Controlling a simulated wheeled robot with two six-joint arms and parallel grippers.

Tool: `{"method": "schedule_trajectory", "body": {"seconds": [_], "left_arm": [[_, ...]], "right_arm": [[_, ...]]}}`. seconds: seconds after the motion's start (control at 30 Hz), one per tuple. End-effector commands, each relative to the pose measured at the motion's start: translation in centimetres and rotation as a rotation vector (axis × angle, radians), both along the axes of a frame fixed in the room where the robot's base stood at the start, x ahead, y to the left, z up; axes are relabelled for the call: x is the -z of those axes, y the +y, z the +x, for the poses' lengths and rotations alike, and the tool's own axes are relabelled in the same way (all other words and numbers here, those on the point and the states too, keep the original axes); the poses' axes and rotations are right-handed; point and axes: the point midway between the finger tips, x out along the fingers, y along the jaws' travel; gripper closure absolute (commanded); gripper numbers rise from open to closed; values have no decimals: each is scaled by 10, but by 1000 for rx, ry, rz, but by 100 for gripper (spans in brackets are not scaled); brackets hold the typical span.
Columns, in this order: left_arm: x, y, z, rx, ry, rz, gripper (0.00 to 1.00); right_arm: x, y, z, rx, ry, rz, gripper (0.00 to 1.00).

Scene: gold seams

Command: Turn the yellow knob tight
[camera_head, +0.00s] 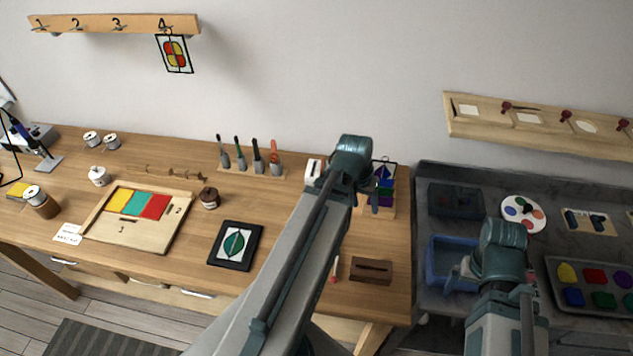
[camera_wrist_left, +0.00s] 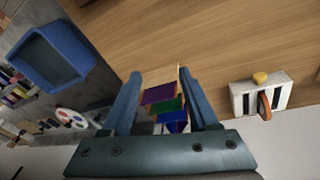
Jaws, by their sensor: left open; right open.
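The white block (camera_head: 313,171) also shows in the head view, partly hidden by my left arm; the knob cannot be made out there. My left gripper (camera_wrist_left: 160,74) is open and empty, pointing toward the rack of coloured glass, with the knob off to its right in the wrist view. My right gripper (camera_head: 458,272) is at the blue tub, mostly hidden by its wrist.
A rack of coloured glass pieces (camera_head: 384,203) stands close to my left gripper. Upright tools (camera_head: 257,158) stand left of the white block. A brown slotted block (camera_head: 371,270) lies near the front edge. The blue tub (camera_head: 440,262) is on the grey table. Bare wood lies around the dark jar (camera_head: 209,198).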

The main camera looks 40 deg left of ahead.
Motion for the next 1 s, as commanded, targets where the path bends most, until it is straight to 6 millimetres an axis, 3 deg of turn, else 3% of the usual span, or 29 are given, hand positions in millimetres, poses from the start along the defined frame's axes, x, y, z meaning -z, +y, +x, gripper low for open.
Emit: {"method": "schedule_trajectory", "body": {"seconds": [0.03, 0.2, 0.4, 0.6, 1.0], "left_arm": [[-7, 30, 0, -63, -29, -15, 40], [-20, 108, -8, -225, -127, -45, 40], [-32, 169, -25, -352, -209, -54, 40], [-35, 191, -33, -396, -239, -53, 40], [-23, 192, -28, -398, -241, -53, 40]], "right_arm": [[-5, 0, 0, 0, 0, 0, 0], [-12, 0, 0, 0, 0, 0, 0], [-16, 0, 0, 0, 0, 0, 0], [-17, 0, 0, 0, 0, 0, 0], [-5, 0, 0, 0, 0, 0, 0]]}}
